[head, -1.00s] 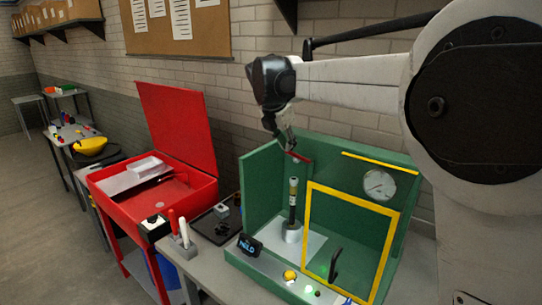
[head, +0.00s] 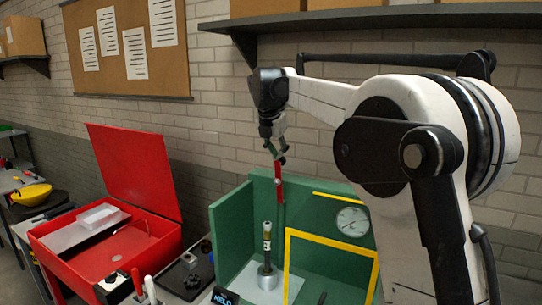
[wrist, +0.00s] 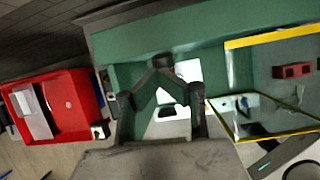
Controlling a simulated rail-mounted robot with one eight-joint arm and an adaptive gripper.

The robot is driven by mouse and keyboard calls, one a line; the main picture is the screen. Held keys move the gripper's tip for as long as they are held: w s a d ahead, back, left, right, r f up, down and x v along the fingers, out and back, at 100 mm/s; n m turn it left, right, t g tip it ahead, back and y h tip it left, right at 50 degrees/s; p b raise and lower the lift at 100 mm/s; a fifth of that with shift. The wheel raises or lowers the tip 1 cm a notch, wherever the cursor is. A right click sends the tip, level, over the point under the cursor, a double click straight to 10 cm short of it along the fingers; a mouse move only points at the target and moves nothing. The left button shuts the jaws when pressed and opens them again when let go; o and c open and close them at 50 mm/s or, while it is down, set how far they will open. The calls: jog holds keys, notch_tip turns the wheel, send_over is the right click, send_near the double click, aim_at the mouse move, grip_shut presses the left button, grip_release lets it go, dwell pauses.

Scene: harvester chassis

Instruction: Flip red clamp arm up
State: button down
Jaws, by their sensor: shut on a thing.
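The red clamp arm (head: 279,190) stands upright at the green fixture's back wall in the head view. My gripper (head: 280,159) is at its upper end, with its fingers shut on it. In the wrist view my gripper's fingers (wrist: 163,64) come together against the green wall; the clamp arm between them cannot be made out. A dark cylinder with a yellowish band (head: 266,238) stands upright in a grey round base (head: 267,278), below the clamp arm.
The green fixture (head: 232,232) has a yellow frame (head: 330,240) and a round gauge (head: 352,221) at right. A red open-lidded box (head: 75,262) stands at left. A shelf (head: 370,17) hangs above my arm. The wrist view shows a small red block (wrist: 292,71).

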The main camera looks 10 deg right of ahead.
jog(key=shift+w+d+g+y, duration=0.3)
jog(key=shift+w+d+g, duration=0.1)
jog(key=shift+w+d, duration=0.35)
jog(key=shift+d, duration=0.15)
jog(key=shift+s+a+r+p, duration=0.2)
jog(key=shift+s+a+r, duration=0.25)
jog(key=shift+s+a, duration=0.15)
jog(key=shift+s+a+r+p, duration=0.2)
jog(key=shift+s+a+r, duration=0.2)
jog(key=shift+s+a, duration=0.2)
jog(key=shift+r, duration=0.3)
jog(key=w+d+r, duration=0.4)
jog(key=w+r, duration=0.1)
jog(key=r, duration=0.1)
jog(key=shift+w+d+r+b, duration=0.15)
jog(key=shift+r+b, duration=0.1)
jog(key=shift+b, duration=0.15)
